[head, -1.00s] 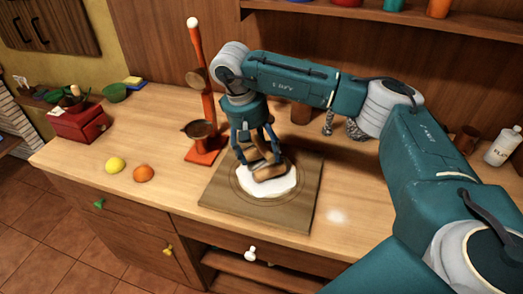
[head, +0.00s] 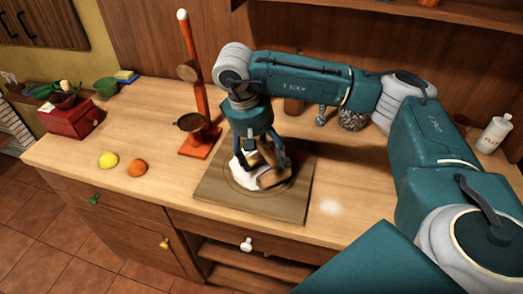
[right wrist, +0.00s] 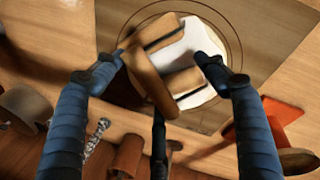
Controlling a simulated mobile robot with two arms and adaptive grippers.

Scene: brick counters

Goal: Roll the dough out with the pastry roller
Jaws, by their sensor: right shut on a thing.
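The pastry roller (head: 274,178) is wooden, with two light-brown rollers joined by a handle. In the right wrist view the dough (right wrist: 196,48) shows beside the roller. My left gripper is out of view.
An orange-red stand (head: 197,145) with a dark pan is close to the board's left side. A lemon (head: 108,160) and an orange (head: 137,168) lie farther left. A red box (head: 69,116) and a white bottle (head: 494,134) stand at the far sides.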

